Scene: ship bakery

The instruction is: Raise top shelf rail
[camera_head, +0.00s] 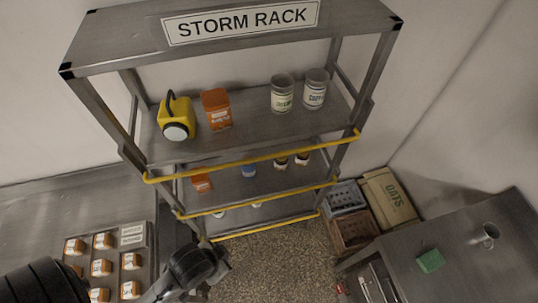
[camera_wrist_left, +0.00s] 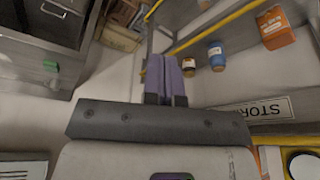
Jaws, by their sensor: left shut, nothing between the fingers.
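The steel storm rack stands at the centre of the head view with three yellow rails along its front. The top shelf rail (camera_head: 255,159) runs across just below the top shelf's front edge (camera_head: 240,140), its left end slightly lower in the picture. The middle rail (camera_head: 260,200) and bottom rail (camera_head: 265,228) are below it. My left arm reaches in low, near the rack's lower left. In the left wrist view my left gripper (camera_wrist_left: 170,62) is shut and empty, with a yellow rail (camera_wrist_left: 222,25) beyond it; I cannot tell which rail. My right gripper is not in view.
The top shelf holds a yellow lantern (camera_head: 176,117), an orange tin (camera_head: 216,108) and two jars (camera_head: 297,91). Crates (camera_head: 350,230) and an oats sack (camera_head: 390,198) sit right of the rack, beside a counter (camera_head: 470,270).

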